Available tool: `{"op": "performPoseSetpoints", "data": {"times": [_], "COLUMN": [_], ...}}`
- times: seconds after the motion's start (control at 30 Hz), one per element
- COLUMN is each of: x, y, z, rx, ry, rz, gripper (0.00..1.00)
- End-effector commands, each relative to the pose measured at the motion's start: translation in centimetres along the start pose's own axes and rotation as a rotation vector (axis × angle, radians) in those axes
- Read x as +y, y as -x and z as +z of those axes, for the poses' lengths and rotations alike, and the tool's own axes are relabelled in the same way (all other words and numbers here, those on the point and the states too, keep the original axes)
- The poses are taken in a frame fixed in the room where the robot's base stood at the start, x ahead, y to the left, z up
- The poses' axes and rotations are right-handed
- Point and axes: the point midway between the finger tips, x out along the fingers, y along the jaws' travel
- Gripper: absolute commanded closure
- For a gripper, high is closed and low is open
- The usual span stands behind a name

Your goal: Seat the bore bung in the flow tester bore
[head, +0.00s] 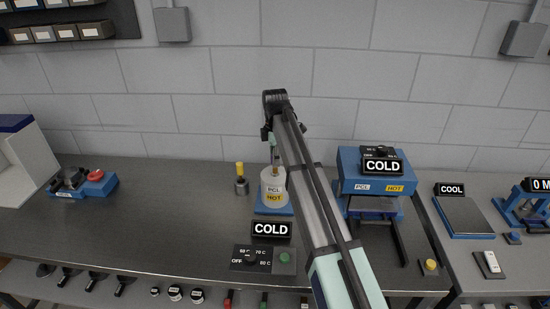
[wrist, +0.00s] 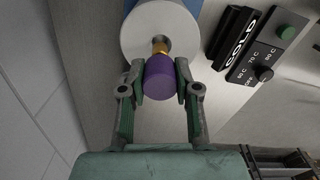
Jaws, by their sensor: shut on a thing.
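My gripper (wrist: 160,78) is shut on a purple-headed piece (wrist: 159,84) with a short brass stem, probably the bore bung. The brass end lies over the middle of the flow tester's round white top (wrist: 138,34) in the wrist view. In the head view the flow tester (head: 271,196) is a white cylinder labelled PCL and HOT on a blue base. My gripper (head: 275,158) points down right over it, partly hidden by my arm.
A yellow-topped metal piece (head: 240,178) stands just left of the tester. A COLD display (head: 271,230) and a knob panel (head: 263,259) are in front. A blue press (head: 376,184) stands to the right.

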Motion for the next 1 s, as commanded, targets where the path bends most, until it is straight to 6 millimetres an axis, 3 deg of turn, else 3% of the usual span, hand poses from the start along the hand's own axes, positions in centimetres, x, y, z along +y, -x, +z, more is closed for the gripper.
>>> {"op": "performPoseSetpoints", "data": {"times": [1.0], "x": [0.0], "y": [-1.2], "z": [0.0], "rx": [0.000], "ry": [0.000], "rz": [0.000], "gripper": [1.00]}}
